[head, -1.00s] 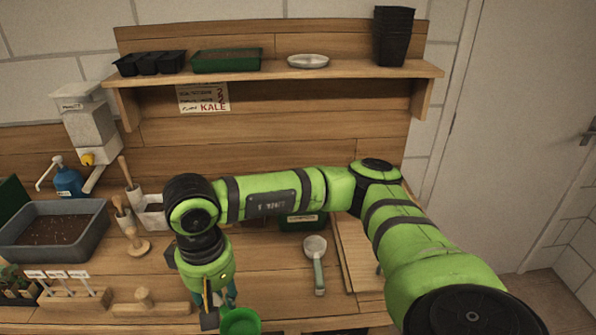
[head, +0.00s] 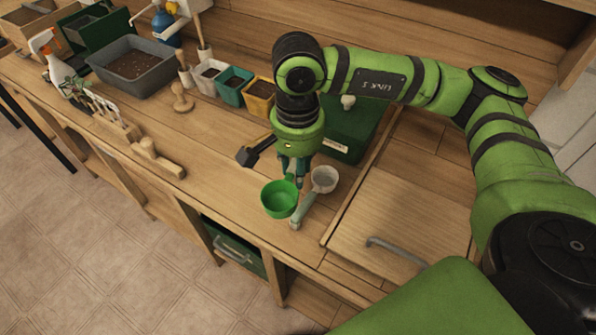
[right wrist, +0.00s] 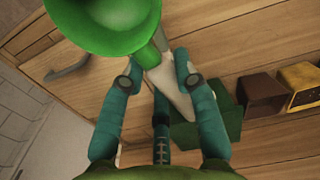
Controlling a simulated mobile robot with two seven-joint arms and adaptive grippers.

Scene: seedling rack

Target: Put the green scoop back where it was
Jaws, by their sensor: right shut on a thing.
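The green scoop (head: 280,200) is a bright green cup held by my right gripper (head: 296,180) near the bench's front edge. The right wrist view shows the green scoop (right wrist: 112,22) large, with its narrow end between the fingers of my right gripper (right wrist: 152,72), which is shut on it. A second scoop (head: 325,178), with a greyish bowl and pale green handle, lies on the bench just right of the green one. I cannot tell whether the green scoop touches the bench or the second scoop. My left gripper is not in view.
A dark green lidded box (head: 345,128) stands behind the gripper. White, teal (head: 234,86) and yellow pots stand farther back. A wooden board (head: 400,215) with a grey handle lies right. Bare bench lies left of the scoop.

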